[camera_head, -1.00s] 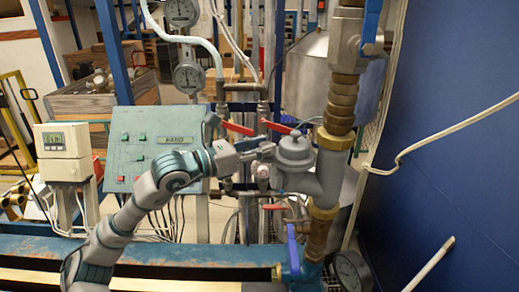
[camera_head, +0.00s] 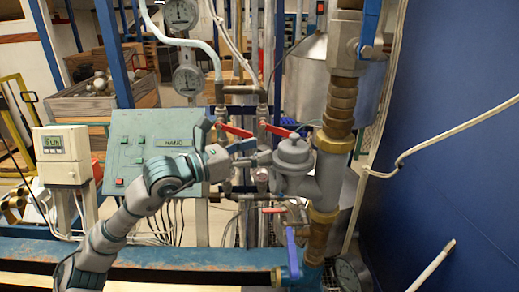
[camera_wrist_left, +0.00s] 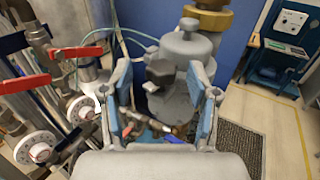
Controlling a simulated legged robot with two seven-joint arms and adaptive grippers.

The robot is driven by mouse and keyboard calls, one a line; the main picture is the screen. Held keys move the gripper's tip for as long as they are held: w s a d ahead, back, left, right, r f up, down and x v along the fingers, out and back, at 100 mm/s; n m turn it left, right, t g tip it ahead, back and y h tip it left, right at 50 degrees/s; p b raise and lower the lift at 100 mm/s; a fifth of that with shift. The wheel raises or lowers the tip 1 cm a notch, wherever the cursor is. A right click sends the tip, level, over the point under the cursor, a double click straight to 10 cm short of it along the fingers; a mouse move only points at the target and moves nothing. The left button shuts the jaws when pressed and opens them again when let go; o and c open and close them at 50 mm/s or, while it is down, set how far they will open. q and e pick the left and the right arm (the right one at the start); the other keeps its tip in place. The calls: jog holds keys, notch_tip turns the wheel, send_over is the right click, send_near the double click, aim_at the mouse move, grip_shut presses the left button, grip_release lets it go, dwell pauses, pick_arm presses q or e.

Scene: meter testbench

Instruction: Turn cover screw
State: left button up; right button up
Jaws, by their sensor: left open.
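The grey meter body (camera_head: 296,165) with a round cap stands on the brass pipe run in the head view. It also shows in the left wrist view (camera_wrist_left: 186,48). A dark hexagonal screw head (camera_wrist_left: 160,73) sticks out from its side toward my left gripper. My left gripper (camera_head: 254,153) comes in from the left, beside the meter. In the left wrist view my left gripper (camera_wrist_left: 163,98) is open, with its blue-padded fingers apart on either side of the screw head. Contact with the screw cannot be told. My right gripper is not in view.
Red valve handles (camera_head: 235,130) sit behind and above the gripper. A blue valve lever (camera_head: 292,251) stands below the meter. A green control panel (camera_head: 150,150) is behind my arm, and a blue wall (camera_head: 450,150) closes off the right.

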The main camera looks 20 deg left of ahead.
pick_arm(q)
jog(key=v, duration=1)
jog(key=shift+a, duration=0.35)
jog(key=shift+d, duration=0.15)
jog(key=shift+s, duration=0.1)
